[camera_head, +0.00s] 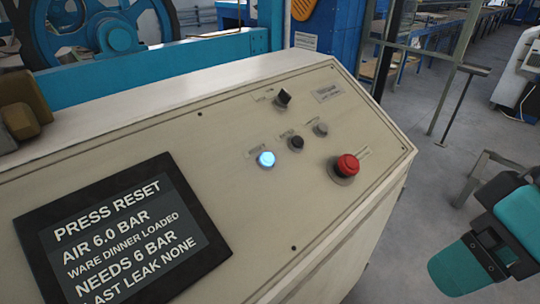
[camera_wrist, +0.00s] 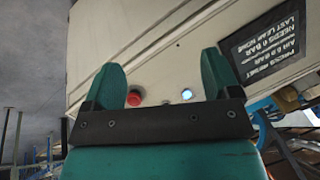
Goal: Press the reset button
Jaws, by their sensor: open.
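A control panel (camera_head: 215,185) slopes across the head view. A small button lit pale blue (camera_head: 265,159) sits near its middle; its label is too small to read, so I cannot confirm that it is the reset button. It also shows in the wrist view (camera_wrist: 187,94), between my fingers and beyond them. A dark screen (camera_head: 125,235) reads "PRESS RESET", "AIR 6.0 BAR", "WARE DINNER LOADED", "NEEDS 6 BAR" and a last line about leak none. My gripper (camera_wrist: 160,65) is open and empty, apart from the panel. In the head view, teal parts of my arm show at the lower right.
A red mushroom button (camera_head: 347,166) stands out right of the lit button. A black selector knob (camera_head: 283,97), a dark button (camera_head: 295,142) and a grey button (camera_head: 320,129) are nearby. Blue machinery (camera_head: 110,45) stands behind the panel. Open floor lies to the right.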

